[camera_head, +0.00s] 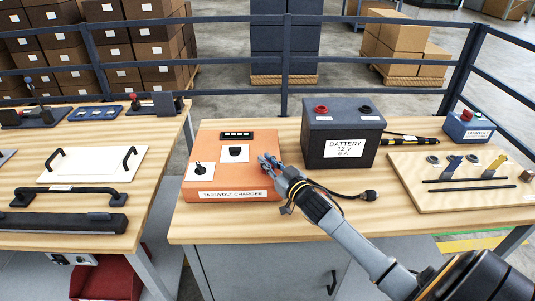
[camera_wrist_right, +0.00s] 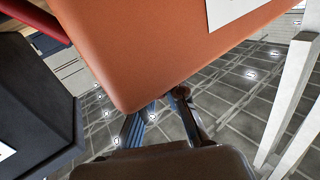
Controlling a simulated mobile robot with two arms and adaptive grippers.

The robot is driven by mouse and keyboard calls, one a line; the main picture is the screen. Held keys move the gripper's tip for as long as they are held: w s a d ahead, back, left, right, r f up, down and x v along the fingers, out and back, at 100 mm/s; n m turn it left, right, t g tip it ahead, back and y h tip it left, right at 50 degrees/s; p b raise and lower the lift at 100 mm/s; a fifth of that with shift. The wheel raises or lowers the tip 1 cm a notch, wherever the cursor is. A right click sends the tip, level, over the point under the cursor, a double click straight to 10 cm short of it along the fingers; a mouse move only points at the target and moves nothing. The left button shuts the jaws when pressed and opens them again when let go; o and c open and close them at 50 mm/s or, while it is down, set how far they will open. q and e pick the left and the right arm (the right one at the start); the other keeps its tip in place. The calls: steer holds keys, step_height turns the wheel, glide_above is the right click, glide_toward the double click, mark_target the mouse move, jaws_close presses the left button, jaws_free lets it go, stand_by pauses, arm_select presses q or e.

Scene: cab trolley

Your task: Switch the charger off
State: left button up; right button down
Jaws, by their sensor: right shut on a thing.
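The orange charger (camera_head: 225,185), labelled TARNVOLT CHARGER, sits on the wooden bench in the head view. Its top carries a dark display with green marks (camera_head: 237,135) and two black controls on white plates, one at left (camera_head: 199,169) and one in the middle (camera_head: 235,151). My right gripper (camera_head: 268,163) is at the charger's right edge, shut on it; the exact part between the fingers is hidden. In the right wrist view the charger's orange body (camera_wrist_right: 180,45) fills the upper part, with the fingers (camera_wrist_right: 158,112) beside its corner. My left gripper is not in view.
A dark battery (camera_head: 342,135) stands right of the charger. A black cable with a plug (camera_head: 371,195) lies near my right wrist. A wooden board with tools (camera_head: 460,200) and a blue box (camera_head: 470,128) are further right. A second bench is at left.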

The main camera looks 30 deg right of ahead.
steer(key=n+y, duration=0.2)
steer(key=y, duration=0.1)
steer(key=shift+d, duration=0.2)
steer(key=n+g+y+b, duration=0.1)
steer(key=y, duration=0.1)
steer(key=shift+f+n+y+b, duration=0.1)
steer(key=shift+n+y+b, duration=0.3)
steer(key=n+g+y+b, duration=0.2)
steer(key=n+y+b, duration=0.1)
steer(key=n+g+y+b, duration=0.2)
steer(key=g+y+b, duration=0.1)
steer(key=y+b, duration=0.1)
steer(key=shift+w+a+n, duration=0.1)
steer(key=shift+n, duration=0.3)
steer(key=shift+a+n+g+y+b, duration=0.1)
steer(key=shift+n+g+y+b, duration=1)
steer(key=shift+g, duration=0.3)
steer(key=c, duration=1.4)
jaws_free()
steer(key=v, duration=1.2)
